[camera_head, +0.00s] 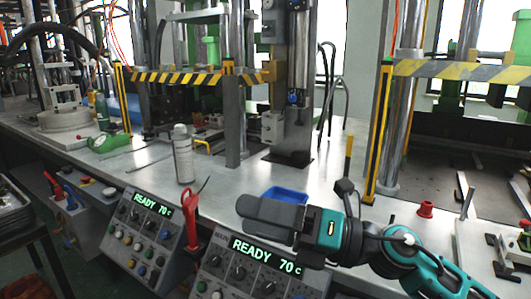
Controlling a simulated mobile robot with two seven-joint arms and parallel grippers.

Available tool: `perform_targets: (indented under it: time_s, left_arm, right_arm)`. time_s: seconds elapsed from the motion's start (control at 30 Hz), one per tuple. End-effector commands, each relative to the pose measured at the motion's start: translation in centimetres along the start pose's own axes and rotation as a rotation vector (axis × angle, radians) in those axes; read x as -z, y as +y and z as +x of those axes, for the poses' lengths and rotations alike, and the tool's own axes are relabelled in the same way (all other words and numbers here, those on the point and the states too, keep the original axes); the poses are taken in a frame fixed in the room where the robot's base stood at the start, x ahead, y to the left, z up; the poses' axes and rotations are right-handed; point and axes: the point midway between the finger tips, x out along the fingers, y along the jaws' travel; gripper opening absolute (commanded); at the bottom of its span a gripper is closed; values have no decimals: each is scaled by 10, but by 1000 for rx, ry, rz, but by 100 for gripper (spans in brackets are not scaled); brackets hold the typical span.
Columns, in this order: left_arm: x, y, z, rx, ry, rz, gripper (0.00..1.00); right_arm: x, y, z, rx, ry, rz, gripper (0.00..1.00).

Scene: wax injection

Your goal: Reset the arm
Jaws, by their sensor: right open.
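My right arm (405,250), teal and black, comes in from the lower right. Its dark grey gripper (252,216) points left above the front edge of the metal bench (140,165). The gripper is open, and I see nothing held in it. It is above and behind the right control panel (262,270), which reads "READY 70 c", and in front of a blue tray (285,195), partly covering it. My left gripper is not in view.
A second control panel (145,230) also reads "READY 70 c". A spray can (183,155) stands on the bench, with a red-handled tool (192,210) near the front. Presses with striped guards (190,78) stand behind. A small red part (425,209) lies at right.

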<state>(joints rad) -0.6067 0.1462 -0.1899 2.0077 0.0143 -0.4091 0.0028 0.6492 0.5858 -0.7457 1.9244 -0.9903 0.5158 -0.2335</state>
Motion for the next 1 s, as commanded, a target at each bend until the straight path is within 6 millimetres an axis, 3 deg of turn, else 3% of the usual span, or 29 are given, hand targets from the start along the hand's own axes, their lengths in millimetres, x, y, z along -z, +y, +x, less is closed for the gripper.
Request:
perform_targets:
  time_s: [0.13,0.23,0.33,0.43,0.57,0.7,0.8,1.0]
  left_arm:
    - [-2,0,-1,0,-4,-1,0]
    - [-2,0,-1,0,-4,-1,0]
    - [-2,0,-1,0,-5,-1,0]
    - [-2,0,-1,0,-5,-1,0]
    - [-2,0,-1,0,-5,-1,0]
    - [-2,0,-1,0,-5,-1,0]
    - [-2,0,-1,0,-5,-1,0]
    - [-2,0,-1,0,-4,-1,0]
  right_arm:
    - [-27,2,-16,-67,-385,312,100]
    - [-41,-14,-43,-68,-638,533,100]
    - [-41,-41,-79,-38,-885,763,100]
    - [-24,-73,-121,24,-1124,996,100]
    - [25,-111,-176,150,-1418,1298,100]
    - [100,-133,-226,330,-1688,1588,100]
    - [146,-135,-249,450,-1820,1737,100]
    - [219,-122,-277,660,-1995,1945,100]
